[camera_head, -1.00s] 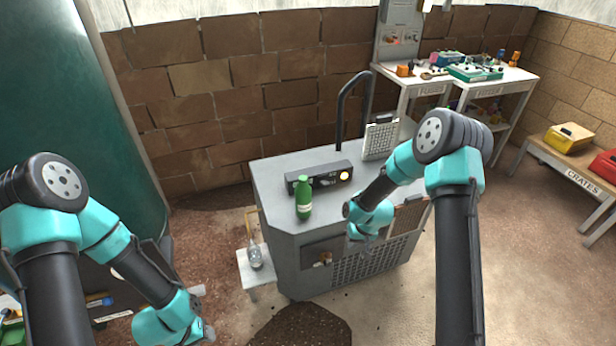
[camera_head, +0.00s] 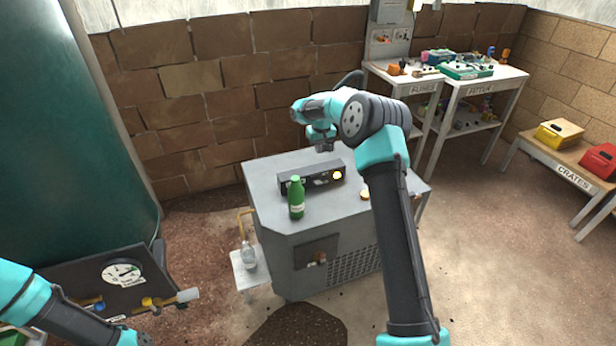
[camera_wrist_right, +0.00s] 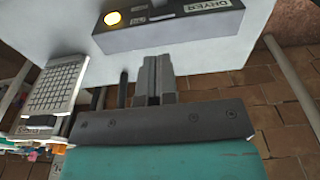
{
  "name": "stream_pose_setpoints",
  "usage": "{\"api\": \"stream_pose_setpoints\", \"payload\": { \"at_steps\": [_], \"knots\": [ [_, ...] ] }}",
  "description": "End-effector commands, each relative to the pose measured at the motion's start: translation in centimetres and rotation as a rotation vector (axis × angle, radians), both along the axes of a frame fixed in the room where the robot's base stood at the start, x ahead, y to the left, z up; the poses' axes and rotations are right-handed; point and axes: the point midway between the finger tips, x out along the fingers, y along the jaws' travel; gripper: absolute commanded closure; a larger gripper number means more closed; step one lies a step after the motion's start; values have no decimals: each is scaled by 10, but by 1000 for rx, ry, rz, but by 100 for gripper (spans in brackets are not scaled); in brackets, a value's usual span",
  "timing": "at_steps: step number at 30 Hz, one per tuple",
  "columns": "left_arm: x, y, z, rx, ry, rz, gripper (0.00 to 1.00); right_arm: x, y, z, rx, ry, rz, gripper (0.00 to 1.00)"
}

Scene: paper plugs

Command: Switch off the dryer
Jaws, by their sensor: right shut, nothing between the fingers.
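The dryer control box (camera_head: 312,178), long and dark, sits on top of the grey cabinet (camera_head: 275,215). A round yellow lit button or lamp (camera_head: 337,175) is at its right end. In the right wrist view the box (camera_wrist_right: 180,28) carries a "DRYER" label (camera_wrist_right: 207,5), and the yellow round (camera_wrist_right: 113,18) glows at its left end. My right gripper (camera_head: 325,148) is above the back edge of the box, apart from it. Its fingers (camera_wrist_right: 153,65) are shut and empty, pointing toward the box. My left gripper is out of view; only its arm shows at lower left.
A green bottle (camera_head: 297,198) stands on the cabinet in front of the box. A clear bottle (camera_head: 249,254) stands on a low white stand. A gauge panel (camera_head: 100,275) with valves is at lower left. A white slatted panel (camera_wrist_right: 58,86) shows in the right wrist view.

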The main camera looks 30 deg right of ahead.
Motion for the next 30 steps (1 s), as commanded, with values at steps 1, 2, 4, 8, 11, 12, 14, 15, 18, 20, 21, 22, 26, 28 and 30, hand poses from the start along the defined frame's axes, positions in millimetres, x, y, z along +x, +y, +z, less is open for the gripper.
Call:
{"api": "stream_pose_setpoints", "payload": {
  "at_steps": [1, 2, 4, 8, 11, 12, 14, 15, 18, 20, 21, 22, 26, 28, 30],
  "knots": [
    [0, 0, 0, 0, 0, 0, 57, 0, -1, 1, -2, 1, -2, 100],
    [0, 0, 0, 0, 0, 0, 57, 0, -2, 2, -3, 1, -2, 100],
    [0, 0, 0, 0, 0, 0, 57, 0, -1, 1, -2, 1, -2, 100],
    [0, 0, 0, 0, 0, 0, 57, 0, -1, 1, -2, 1, -1, 100],
    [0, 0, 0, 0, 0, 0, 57, 0, -1, 0, -1, 1, -1, 100],
    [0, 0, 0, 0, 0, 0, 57, 0, -1, -1, -1, 1, -1, 100],
    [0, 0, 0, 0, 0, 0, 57, 1, -1, -4, -1, 1, -1, 100],
    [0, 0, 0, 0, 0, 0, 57, 1, -1, -7, -1, 2, -1, 100],
    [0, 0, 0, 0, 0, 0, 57, 2, -1, -17, -1, 2, 0, 100],
    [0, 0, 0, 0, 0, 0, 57, 2, -1, -24, -1, 3, 0, 100],
    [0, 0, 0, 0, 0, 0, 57, 3, -1, -30, -1, 3, 0, 100],
    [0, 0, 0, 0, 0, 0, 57, 4, -1, -35, -1, 3, 0, 100],
    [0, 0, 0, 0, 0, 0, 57, 6, -1, -57, -1, 3, -1, 100],
    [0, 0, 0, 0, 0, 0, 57, 7, -1, -69, 1, 3, -2, 100],
    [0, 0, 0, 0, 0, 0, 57, 8, -2, -81, 0, 3, -2, 100]
  ]
}}
